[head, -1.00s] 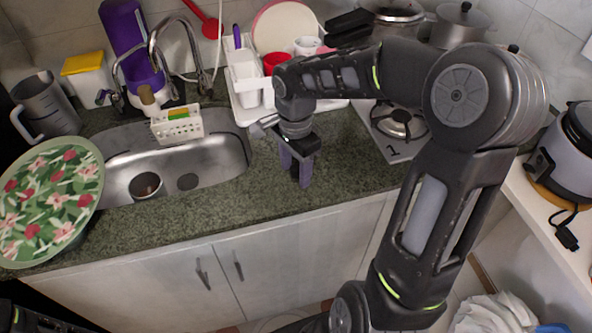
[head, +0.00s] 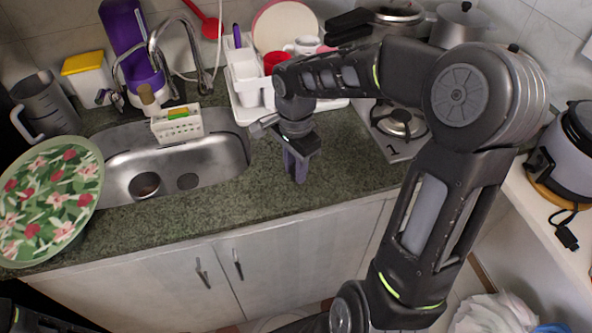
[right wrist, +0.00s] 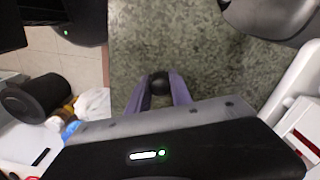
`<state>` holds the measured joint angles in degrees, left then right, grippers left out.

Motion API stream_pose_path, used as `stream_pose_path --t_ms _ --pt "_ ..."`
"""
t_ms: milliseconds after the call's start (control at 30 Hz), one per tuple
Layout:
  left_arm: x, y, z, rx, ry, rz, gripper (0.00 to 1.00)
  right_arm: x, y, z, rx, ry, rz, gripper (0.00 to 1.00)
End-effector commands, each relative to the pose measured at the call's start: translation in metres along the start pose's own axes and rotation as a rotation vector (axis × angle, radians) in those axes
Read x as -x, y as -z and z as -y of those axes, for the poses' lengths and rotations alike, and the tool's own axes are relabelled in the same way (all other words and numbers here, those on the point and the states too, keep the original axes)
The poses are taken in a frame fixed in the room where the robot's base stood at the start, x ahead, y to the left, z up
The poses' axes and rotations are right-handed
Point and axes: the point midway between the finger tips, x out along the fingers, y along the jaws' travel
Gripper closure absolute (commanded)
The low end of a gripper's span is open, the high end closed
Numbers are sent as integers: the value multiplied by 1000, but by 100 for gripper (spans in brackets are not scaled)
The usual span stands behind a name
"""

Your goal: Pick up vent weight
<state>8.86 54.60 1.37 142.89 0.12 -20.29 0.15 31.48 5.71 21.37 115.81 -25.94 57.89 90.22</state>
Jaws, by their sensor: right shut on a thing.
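My right gripper (head: 298,168) points down at the granite counter (head: 330,165), between the sink and the stove. Its purple fingers are shut on the vent weight (right wrist: 159,83), a small dark rounded piece. In the right wrist view the weight sits between the two fingertips (right wrist: 159,95), over the counter surface. In the head view the fingers and hand hide the weight. I cannot tell whether it still touches the counter. My left gripper is not in view.
A sink (head: 215,160) is to the left, with a flowered tray (head: 45,200) beside it. A white dish rack (head: 247,112) with a red cup (head: 275,62) is behind the gripper. Pots (head: 458,22) stand at the back right by the stove (head: 400,122). The front counter is clear.

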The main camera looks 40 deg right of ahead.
Motion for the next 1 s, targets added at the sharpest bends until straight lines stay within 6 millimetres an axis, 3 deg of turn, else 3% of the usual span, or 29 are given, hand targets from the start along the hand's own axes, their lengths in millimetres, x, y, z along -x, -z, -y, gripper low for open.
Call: stream_pose_path --t_ms 533,1000 --pt "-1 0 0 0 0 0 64 8 1 1 0 3 -2 100" --pt "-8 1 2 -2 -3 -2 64 88 0 1 0 3 -1 100"
